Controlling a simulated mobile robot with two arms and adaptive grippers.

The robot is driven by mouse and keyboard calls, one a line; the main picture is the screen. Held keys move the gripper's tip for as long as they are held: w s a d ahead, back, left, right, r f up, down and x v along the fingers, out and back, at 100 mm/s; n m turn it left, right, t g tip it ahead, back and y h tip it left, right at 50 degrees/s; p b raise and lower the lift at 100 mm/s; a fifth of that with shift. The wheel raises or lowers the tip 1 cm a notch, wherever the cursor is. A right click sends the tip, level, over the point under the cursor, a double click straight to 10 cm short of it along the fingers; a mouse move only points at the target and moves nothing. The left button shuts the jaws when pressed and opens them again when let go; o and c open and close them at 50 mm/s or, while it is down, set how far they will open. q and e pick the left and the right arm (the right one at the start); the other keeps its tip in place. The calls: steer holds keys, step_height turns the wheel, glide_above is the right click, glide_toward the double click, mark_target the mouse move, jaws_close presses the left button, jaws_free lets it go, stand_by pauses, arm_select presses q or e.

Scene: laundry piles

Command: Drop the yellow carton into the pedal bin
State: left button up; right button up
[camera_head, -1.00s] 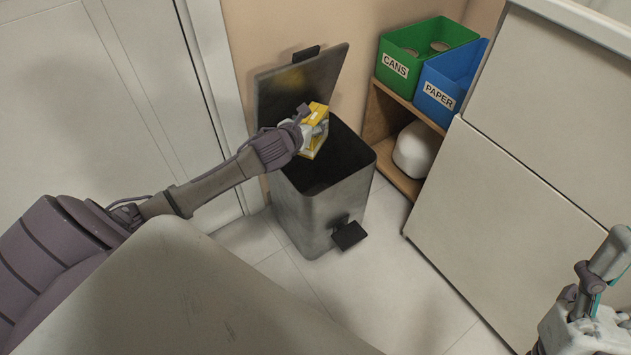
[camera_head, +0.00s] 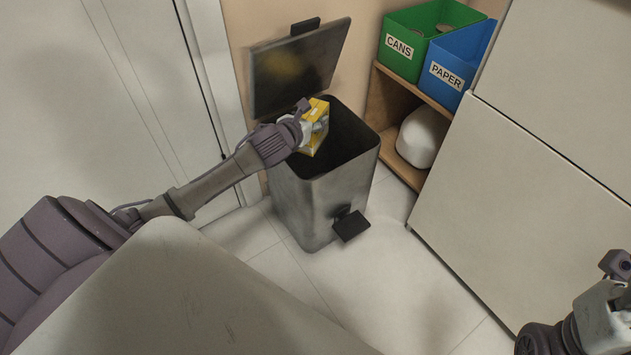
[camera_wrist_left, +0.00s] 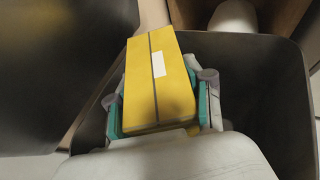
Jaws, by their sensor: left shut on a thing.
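The yellow carton (camera_head: 318,128) is held at the mouth of the pedal bin (camera_head: 320,205), whose lid (camera_head: 300,68) stands open against the wall side. My left gripper (camera_head: 316,130) is shut on the carton; in the left wrist view the carton (camera_wrist_left: 160,75) sits between the two fingers (camera_wrist_left: 160,112), with the bin's dark opening (camera_wrist_left: 265,95) around and below it. The bin's pedal (camera_head: 351,225) shows at its front. My right gripper is only partly seen at the lower right edge; its fingertips are not clear.
A wooden shelf (camera_head: 392,75) to the right of the bin holds a green CANS box (camera_head: 400,47) and a blue PAPER box (camera_head: 446,75). A white rounded object (camera_head: 420,138) sits on its lower level. A pale cabinet (camera_head: 530,190) stands at right. Tiled floor (camera_head: 400,290) in front is clear.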

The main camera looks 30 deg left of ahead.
arm_select(q)
steer(key=o, duration=1.1)
steer(key=shift+o, duration=0.2)
steer(key=v, duration=1.2)
steer(key=shift+f, duration=0.15)
